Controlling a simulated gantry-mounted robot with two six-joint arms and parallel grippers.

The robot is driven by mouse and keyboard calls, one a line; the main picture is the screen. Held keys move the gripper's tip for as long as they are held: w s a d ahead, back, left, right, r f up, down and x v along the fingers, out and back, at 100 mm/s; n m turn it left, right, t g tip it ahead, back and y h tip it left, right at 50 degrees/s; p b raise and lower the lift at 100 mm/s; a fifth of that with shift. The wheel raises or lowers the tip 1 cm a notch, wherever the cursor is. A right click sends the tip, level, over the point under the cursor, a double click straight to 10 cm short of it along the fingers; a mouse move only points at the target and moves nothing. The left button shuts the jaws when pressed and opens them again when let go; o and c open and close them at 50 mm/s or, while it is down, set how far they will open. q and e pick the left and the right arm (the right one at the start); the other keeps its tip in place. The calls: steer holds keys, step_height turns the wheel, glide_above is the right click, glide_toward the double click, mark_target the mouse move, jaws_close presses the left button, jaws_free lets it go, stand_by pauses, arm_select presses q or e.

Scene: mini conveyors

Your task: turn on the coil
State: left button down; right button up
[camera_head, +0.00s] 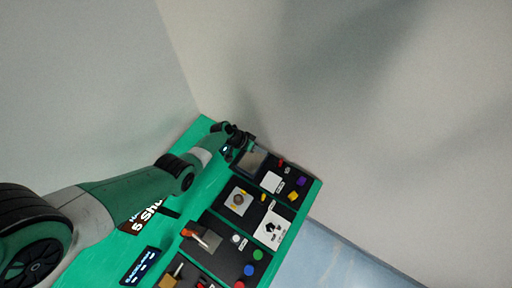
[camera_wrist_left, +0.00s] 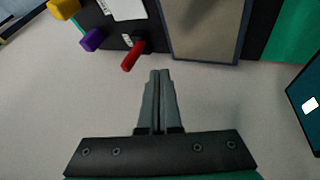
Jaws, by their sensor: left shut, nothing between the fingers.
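My left gripper (camera_head: 247,143) is at the far end of the green panel, beside a module with a grey rectangular plate (camera_head: 251,161). In the left wrist view my left gripper (camera_wrist_left: 160,74) is shut and empty. Its tips point toward the module's edge, between a red lever (camera_wrist_left: 133,55) and the grey plate (camera_wrist_left: 205,28), apparently touching neither. The red lever also shows in the head view (camera_head: 281,163). I cannot tell for sure which part is the coil; a round brownish piece on a pale card (camera_head: 238,199) shows on a middle module. My right gripper is not in view.
Purple (camera_head: 301,181) and yellow (camera_head: 293,195) blocks sit near the red lever. Round green, blue and red buttons (camera_head: 249,269) are nearer the front. A small screen (camera_head: 140,267) stands on the green panel (camera_head: 209,183). Bare wall lies beyond the panel.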

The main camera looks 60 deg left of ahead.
mark_target(265, 157)
arm_select(q)
steer(key=b+x, duration=0.3)
steer(key=x, duration=0.1)
steer(key=shift+s+a+f, duration=0.1)
steer(key=shift+s+f, duration=0.05)
steer(key=shift+f, duration=0.05)
steer(key=shift+w+d+r, duration=0.15)
steer(key=shift+w+d, duration=0.1)
steer(key=shift+d, duration=0.35)
steer(key=shift+w+d+r, duration=0.2)
steer(key=shift+w+d, duration=0.05)
steer(key=shift+d, duration=0.4)
steer(key=shift+w+d+r, duration=0.15)
steer(key=shift+w+d, duration=0.15)
steer(key=shift+d, duration=0.3)
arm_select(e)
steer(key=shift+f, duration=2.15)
arm_select(q)
steer(key=shift+p, duration=0.3)
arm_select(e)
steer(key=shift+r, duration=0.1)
